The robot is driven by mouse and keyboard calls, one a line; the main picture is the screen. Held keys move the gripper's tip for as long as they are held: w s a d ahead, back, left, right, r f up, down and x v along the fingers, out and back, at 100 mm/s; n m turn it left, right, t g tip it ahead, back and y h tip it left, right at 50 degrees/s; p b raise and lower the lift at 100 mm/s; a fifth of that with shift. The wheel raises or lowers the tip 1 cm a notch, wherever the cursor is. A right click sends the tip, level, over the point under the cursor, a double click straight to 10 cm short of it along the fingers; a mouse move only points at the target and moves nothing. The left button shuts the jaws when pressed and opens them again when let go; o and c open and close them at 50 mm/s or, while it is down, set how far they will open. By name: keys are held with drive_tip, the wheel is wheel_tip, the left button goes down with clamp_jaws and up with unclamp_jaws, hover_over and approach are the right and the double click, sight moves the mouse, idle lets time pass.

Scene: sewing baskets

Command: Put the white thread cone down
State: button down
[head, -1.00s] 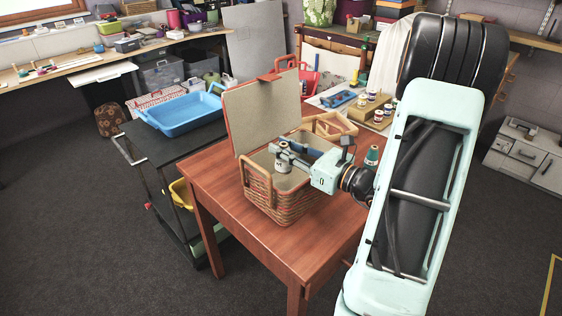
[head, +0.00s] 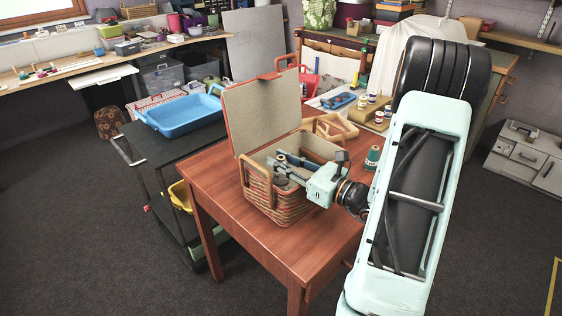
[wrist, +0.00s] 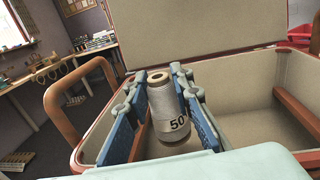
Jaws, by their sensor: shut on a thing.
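The white thread cone (wrist: 168,112), marked "50", is upright between the two blue fingers of my gripper (wrist: 162,115) in the wrist view. My gripper is shut on it. In the head view my gripper (head: 283,167) reaches into the open sewing basket (head: 275,205) from the right, and the cone is mostly hidden by the fingers and basket. In the wrist view the basket's pale lining (wrist: 245,108) lies around and beyond the cone. Whether the cone's base touches the basket floor cannot be told.
The basket's raised lid (head: 262,115) stands behind, and its handle (head: 257,186) is at the near left. A green thread cone (head: 373,157) stands on the wooden table (head: 315,243) to the right. A black cart (head: 165,150) with a blue tray (head: 180,115) is left.

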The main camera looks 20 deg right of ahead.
drive_tip(key=shift+s+f, duration=0.1)
drive_tip(key=shift+f, duration=0.25)
drive_tip(key=c, duration=1.7)
unclamp_jaws()
drive_tip(key=shift+f, duration=0.2)
drive_tip(key=v, duration=0.4)
drive_tip(key=r+p+v, duration=0.1)
drive_tip(key=v, duration=0.3)
drive_tip(key=r+p+v, duration=0.1)
drive_tip(key=v, duration=0.3)
